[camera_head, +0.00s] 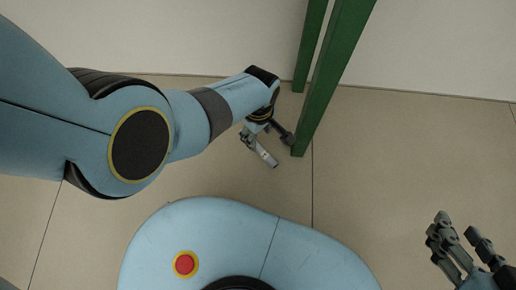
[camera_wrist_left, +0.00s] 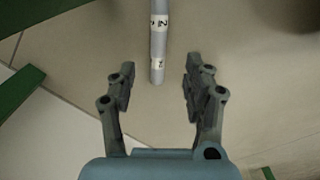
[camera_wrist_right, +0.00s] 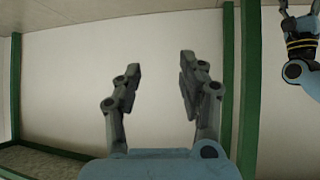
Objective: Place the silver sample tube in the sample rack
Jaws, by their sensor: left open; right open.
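The silver sample tube (camera_head: 266,157) is a thin grey cylinder just beyond my left gripper (camera_head: 270,141), low beside a green post. In the left wrist view the tube (camera_wrist_left: 158,40) has white labels with dark marks. It runs from the top edge to a near end lying between the fingertips in the picture. The left gripper (camera_wrist_left: 160,66) is open, with visible gaps on both sides of the tube. My right gripper (camera_head: 456,227) is open and empty at the lower right; its open fingers (camera_wrist_right: 159,64) face a pale wall. No sample rack can be made out.
Two green posts (camera_head: 333,75) stand close to the right of my left gripper. The right wrist view shows a green frame (camera_wrist_right: 249,90) around a pale panel. A pale wall (camera_head: 440,50) stands behind. Tiled floor (camera_head: 400,160) between the grippers is clear.

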